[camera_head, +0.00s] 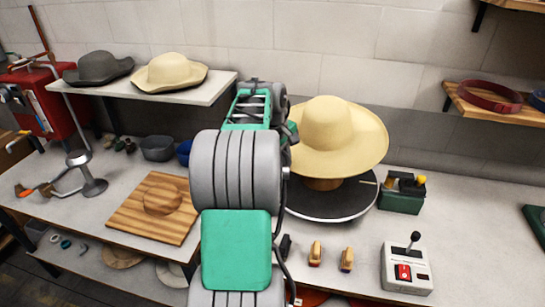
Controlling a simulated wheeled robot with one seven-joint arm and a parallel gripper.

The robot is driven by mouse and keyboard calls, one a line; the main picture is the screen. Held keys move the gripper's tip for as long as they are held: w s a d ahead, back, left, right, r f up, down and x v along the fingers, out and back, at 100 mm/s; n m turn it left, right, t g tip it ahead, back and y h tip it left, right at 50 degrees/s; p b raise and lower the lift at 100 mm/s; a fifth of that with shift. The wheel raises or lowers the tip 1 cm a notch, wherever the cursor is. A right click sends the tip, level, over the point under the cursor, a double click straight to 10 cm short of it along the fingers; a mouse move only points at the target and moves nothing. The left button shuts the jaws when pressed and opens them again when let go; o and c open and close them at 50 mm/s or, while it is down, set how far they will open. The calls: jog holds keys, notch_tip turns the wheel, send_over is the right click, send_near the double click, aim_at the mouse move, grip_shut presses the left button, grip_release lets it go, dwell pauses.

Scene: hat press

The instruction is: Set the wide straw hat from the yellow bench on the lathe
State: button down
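The wide straw hat (338,134) is pale yellow with a tall rounded crown and a broad, slightly tilted brim. It is above the lathe, a round dark turntable (330,207) with a light rim. A brown wooden block (322,184) shows under the brim. I cannot tell whether the hat rests fully on the block or is held over it. My gripper (289,131) is at the left edge of the brim. My own arm covers most of it, and its fingers are hidden, so its grip does not show. No yellow bench is recognisable.
A shelf (215,88) at left holds a grey hat (98,67) and a cream hat (169,72). A wooden board (125,219), a green box (402,191) and a switch box (407,267) stand on the worktop. The worktop's right side (480,230) is mostly clear.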

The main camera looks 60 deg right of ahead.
jog(key=shift+s+f, duration=0.25)
jog(key=shift+f, duration=0.45)
jog(key=shift+w+f+b, duration=0.1)
jog(key=shift+f+b, duration=0.55)
jog(key=shift+f, duration=0.3)
jog(key=shift+f+b, duration=3.55)
jog(key=shift+f, duration=1.35)
jog(key=shift+f+b, duration=0.3)
jog(key=shift+f, duration=0.45)
jog(key=c, duration=1.4)
grip_release()
jog(key=shift+r, duration=0.15)
